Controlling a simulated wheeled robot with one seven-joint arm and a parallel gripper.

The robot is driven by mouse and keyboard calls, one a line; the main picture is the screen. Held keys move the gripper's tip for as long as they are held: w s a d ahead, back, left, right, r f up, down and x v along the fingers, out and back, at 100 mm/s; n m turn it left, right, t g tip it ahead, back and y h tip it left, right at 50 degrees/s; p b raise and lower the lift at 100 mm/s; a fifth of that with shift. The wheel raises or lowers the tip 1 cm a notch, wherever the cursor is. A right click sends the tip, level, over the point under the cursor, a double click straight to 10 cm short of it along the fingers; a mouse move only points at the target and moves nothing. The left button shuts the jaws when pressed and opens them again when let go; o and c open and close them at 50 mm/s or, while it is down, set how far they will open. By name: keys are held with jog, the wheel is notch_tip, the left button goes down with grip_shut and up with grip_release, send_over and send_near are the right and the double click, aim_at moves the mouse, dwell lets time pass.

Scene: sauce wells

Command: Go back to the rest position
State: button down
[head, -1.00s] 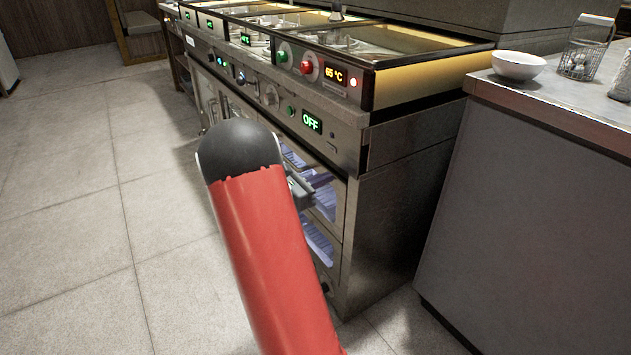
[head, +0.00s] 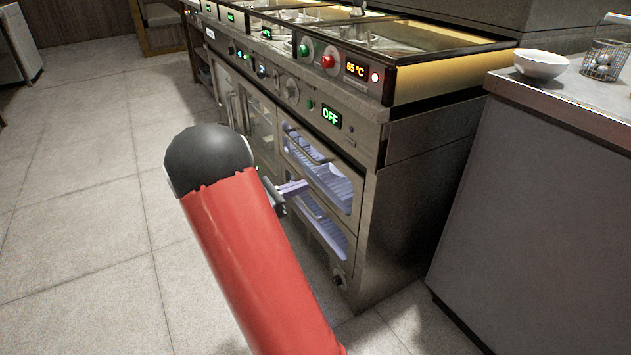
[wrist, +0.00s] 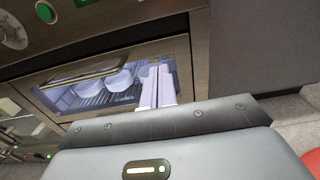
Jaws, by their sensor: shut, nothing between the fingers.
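My gripper (head: 298,187) shows in the head view just past my red and black arm, in front of the cabinet (head: 420,220) under the sauce wells. Part of it is hidden behind the arm. In the wrist view my gripper (wrist: 158,72) has its two pale fingers side by side, shut and empty, pointing at the cabinet's lit glass door. I cannot tell how far the fingertips are from the glass.
White bowls (wrist: 118,80) sit on a rack behind the glass. A door handle (head: 308,147) juts from the cabinet front. A grey counter (head: 545,210) with a white bowl (head: 541,65) and a wire basket (head: 604,62) stands at right. Open floor (head: 75,210) lies at left.

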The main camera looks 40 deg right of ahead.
jog(key=shift+w+a, duration=0.2)
jog(key=shift+a, duration=0.45)
jog(key=shift+s, duration=0.1)
